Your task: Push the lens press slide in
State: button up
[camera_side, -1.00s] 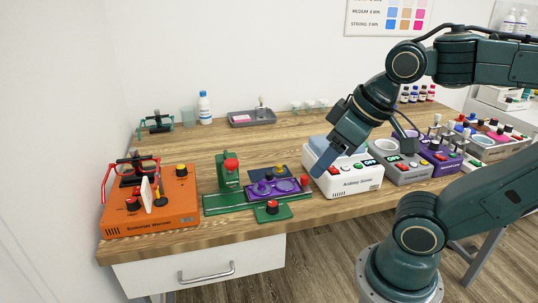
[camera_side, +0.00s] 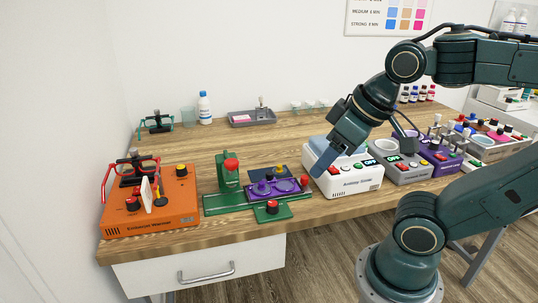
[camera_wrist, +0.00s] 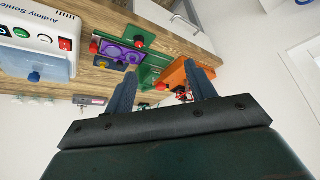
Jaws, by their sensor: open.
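The green lens press (camera_side: 228,178) stands near the front of the bench in the side view, with a red knob on top. Its purple slide (camera_side: 262,193), with round lens wells, lies to the right of the press column on the green rail. A red knob (camera_side: 304,181) is at the slide's right end. In the wrist view the purple slide (camera_wrist: 122,53) and green press (camera_wrist: 150,72) show beyond the fingers. My gripper (camera_side: 319,172) is open and empty, just right of the red end knob; contact cannot be told. Its spread fingers (camera_wrist: 163,82) show in the wrist view.
An orange warmer (camera_side: 178,205) stands left of the press. The white Ardimy Sonic unit (camera_side: 350,182) is close by my gripper on the right, with grey and purple units beyond. A grey tray (camera_side: 240,123) and bottle (camera_side: 204,108) stand behind; bare wood lies between.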

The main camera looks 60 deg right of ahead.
jog(key=c, duration=0.5)
jog(key=m+g, duration=0.6)
jog(key=m, duration=0.6)
send_over(305, 177)
notch_tip(305, 177, down, 7)
jog(key=shift+r, duration=0.1)
notch_tip(305, 177, down, 14)
jog(key=shift+r, duration=0.1)
jog(key=shift+c, duration=0.3)
grip_shut()
